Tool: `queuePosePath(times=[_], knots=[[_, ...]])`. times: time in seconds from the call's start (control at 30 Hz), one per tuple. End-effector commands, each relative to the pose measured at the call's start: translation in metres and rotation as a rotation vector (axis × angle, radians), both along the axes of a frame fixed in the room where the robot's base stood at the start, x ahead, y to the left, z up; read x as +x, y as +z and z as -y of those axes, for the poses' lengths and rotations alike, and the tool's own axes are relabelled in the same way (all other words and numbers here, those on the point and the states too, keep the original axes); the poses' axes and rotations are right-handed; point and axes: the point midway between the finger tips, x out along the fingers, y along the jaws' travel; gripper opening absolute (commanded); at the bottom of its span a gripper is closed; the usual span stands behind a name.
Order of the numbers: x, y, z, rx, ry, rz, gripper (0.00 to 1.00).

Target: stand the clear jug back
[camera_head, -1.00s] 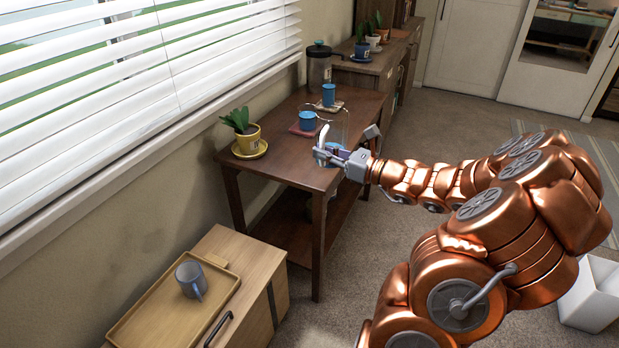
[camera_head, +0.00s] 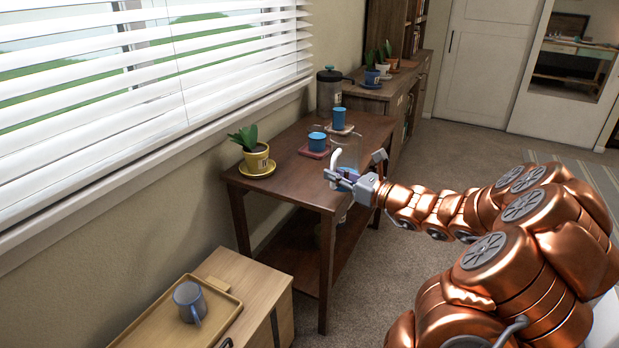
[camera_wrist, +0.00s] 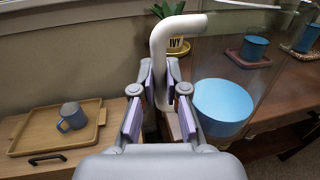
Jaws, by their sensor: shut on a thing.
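The clear jug (camera_head: 347,150) shows as a faint, see-through body with a white handle (camera_wrist: 161,58), at the near right side of the dark wooden table (camera_head: 285,148). My gripper (camera_head: 345,178) is shut on the white handle, also between the fingers in the wrist view (camera_wrist: 158,100). In the wrist view the jug's clear wall (camera_wrist: 262,88) rises right of the handle, and a blue round shape (camera_wrist: 223,105) shows in or through its lower part. The jug looks roughly upright. I cannot tell whether its base touches the tabletop.
On the table are a yellow potted plant (camera_head: 256,160), a blue cup (camera_head: 317,142) on a red coaster, another blue cup (camera_head: 339,118) and a French press (camera_head: 328,92). A low cabinet holds a tray (camera_head: 229,318) with a grey-blue mug (camera_head: 189,301). The tabletop's left-front part is bare.

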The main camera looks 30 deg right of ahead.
Motion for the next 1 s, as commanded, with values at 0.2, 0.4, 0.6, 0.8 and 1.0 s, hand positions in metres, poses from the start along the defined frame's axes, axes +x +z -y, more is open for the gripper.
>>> queuePosePath(times=[0.2,0.4,0.6,0.8,1.0], knots=[[0.036,-0.006,-0.008,0.001,0.005,-0.002,0.0],[0.07,-0.008,-0.014,-0.002,0.004,0.001,0.0],[0.088,-0.009,-0.016,0.001,0.002,0.0,0.0],[0.101,-0.011,-0.019,0.0,0.003,0.001,0.0],[0.099,-0.038,-0.017,0.002,0.0,-0.004,0.0]])
